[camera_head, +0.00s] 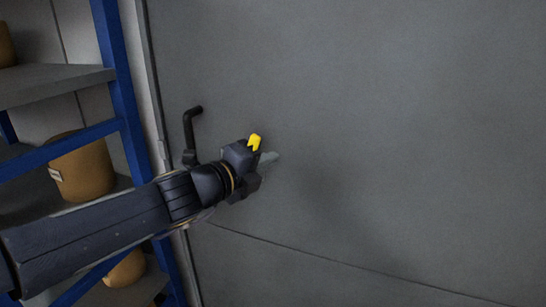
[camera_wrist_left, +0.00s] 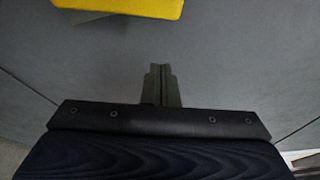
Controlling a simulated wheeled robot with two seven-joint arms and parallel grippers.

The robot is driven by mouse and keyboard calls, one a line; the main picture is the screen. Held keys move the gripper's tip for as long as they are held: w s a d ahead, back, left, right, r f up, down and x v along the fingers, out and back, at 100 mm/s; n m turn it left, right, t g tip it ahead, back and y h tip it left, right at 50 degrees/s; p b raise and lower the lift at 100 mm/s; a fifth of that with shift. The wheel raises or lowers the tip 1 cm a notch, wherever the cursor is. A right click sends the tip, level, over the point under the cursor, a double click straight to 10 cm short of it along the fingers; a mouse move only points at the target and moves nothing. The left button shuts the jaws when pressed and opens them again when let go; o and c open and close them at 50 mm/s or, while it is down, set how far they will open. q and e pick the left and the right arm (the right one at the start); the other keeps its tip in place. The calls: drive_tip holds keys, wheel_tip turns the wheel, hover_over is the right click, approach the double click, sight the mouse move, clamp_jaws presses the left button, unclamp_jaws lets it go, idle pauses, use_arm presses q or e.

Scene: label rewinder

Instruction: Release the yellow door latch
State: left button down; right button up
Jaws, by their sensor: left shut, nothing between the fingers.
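The yellow door latch (camera_head: 254,142) shows on the grey door (camera_head: 380,120), just above the end of my left arm in the head view. In the left wrist view the yellow latch (camera_wrist_left: 130,8) is at the top edge, partly cut off. My left gripper (camera_head: 272,157) is shut and empty, close to the door and just below the latch. Its fingers (camera_wrist_left: 161,72) are together in the left wrist view, apart from the latch in the picture. Whether they touch the door I cannot tell. My gripper body hides part of the latch's surroundings. My right gripper is not in view.
A black handle (camera_head: 190,130) stands out from the door's left side, close to my left wrist. A blue-framed shelf (camera_head: 122,90) with brown rolls (camera_head: 84,170) stands at the left. The door's right side is clear.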

use_arm(q)
drive_tip(key=p+v, duration=0.2)
drive_tip(key=v, duration=0.6)
drive_tip(key=shift+a, duration=0.1)
